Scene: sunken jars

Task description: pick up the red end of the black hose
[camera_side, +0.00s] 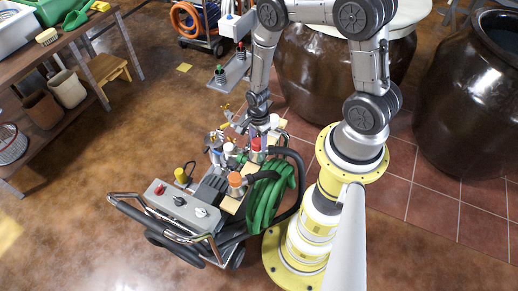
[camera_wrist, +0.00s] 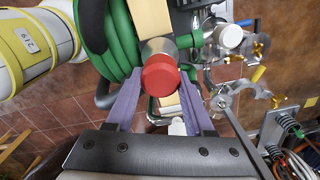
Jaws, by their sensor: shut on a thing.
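The red end (camera_side: 256,144) stands upright on the cart, just under my gripper (camera_side: 258,125) in the side view. A black hose (camera_side: 296,166) arcs from beside it down to the right. In the wrist view the red end (camera_wrist: 161,76) has a round red face and a grey metal collar behind it. It sits between the two purple fingers of my gripper (camera_wrist: 160,88), which are shut on it. The hose behind the red end is mostly hidden in the wrist view.
A green hose coil (camera_side: 268,200) hangs close by on the cart. An orange end (camera_side: 236,180) and a white end (camera_side: 229,148) stand near the red one. The cart's control box (camera_side: 183,204) is at front left. Large brown jars (camera_side: 470,100) stand at the right.

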